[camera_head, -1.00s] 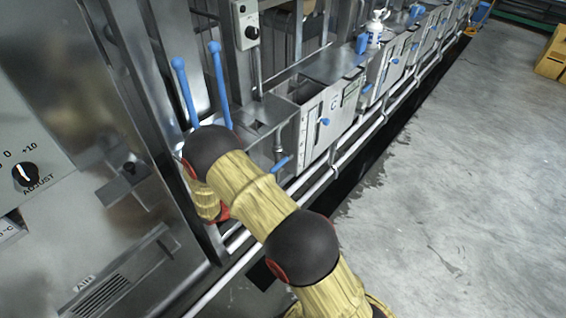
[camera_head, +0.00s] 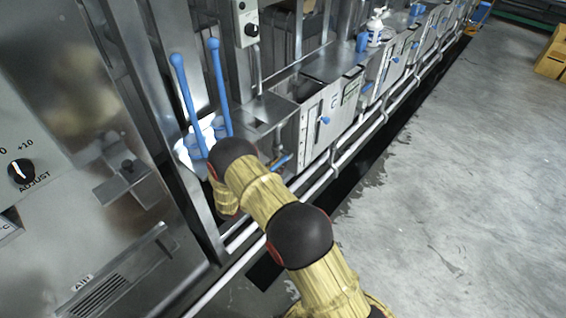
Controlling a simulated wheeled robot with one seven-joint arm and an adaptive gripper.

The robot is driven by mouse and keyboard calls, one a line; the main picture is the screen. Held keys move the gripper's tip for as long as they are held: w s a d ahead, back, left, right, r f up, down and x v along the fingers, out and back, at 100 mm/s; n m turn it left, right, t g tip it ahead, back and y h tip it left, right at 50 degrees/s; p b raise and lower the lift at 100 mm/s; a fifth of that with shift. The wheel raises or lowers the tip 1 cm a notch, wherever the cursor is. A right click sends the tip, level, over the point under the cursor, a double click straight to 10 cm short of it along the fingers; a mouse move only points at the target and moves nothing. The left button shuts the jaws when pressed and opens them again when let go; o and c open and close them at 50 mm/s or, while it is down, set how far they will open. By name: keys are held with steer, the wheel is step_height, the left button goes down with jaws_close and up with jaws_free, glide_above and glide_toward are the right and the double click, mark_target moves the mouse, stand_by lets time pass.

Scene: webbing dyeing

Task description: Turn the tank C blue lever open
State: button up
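The steel tank with a letter C on its front (camera_head: 311,130) stands mid-picture in the row of tanks. A small blue handle (camera_head: 324,119) is on its front. Another blue lever (camera_head: 282,161) sits low, at the pipework by the tank's near lower corner; I cannot tell its exact setting. My yellow arm with black joints reaches up from the bottom toward this corner. Its far black joint is just left of the low lever. My gripper is hidden behind the arm, so its fingers and any contact do not show.
A steel machine panel with a knob (camera_head: 20,171) fills the left. Pipe rails (camera_head: 340,157) run along the tanks' foot. The concrete floor (camera_head: 470,190) at right is clear.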

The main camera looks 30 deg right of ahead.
mark_target(283, 161)
steer(key=shift+x, duration=1.8)
steer(key=shift+c, duration=0.3)
jaws_close()
